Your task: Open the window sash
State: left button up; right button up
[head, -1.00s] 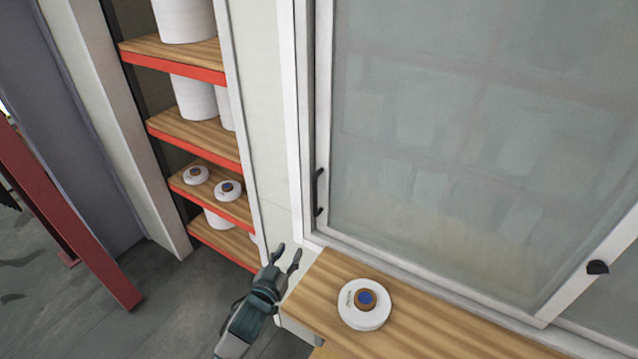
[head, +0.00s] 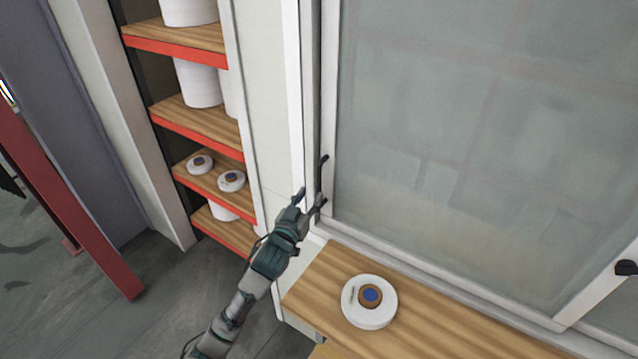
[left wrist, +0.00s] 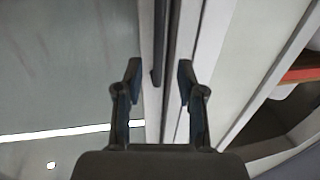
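The window sash (head: 430,150) is a large frosted pane in a white frame. A dark upright handle (head: 323,174) is on its left stile. My left gripper (head: 311,202) is at the lower part of this handle in the head view. In the left wrist view my left gripper (left wrist: 159,78) is open, with the handle (left wrist: 158,45) between its two fingers, nearer the left finger. I cannot tell whether a finger touches the handle. The sash's lower left corner meets the frame. My right gripper is not in view.
A wooden sill (head: 430,320) lies below the window, with a white spool (head: 369,302) on it. Shelves with red edges (head: 190,125) hold white spools on the left. A dark knob (head: 626,267) is at the far right. A red post (head: 65,210) stands at far left.

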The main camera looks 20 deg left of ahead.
aim_at(318, 184)
pick_arm(q)
jog(key=w, duration=0.7)
jog(key=shift+a+p, duration=0.15)
jog(key=shift+p, duration=0.2)
jog(key=shift+c, duration=0.2)
grip_shut()
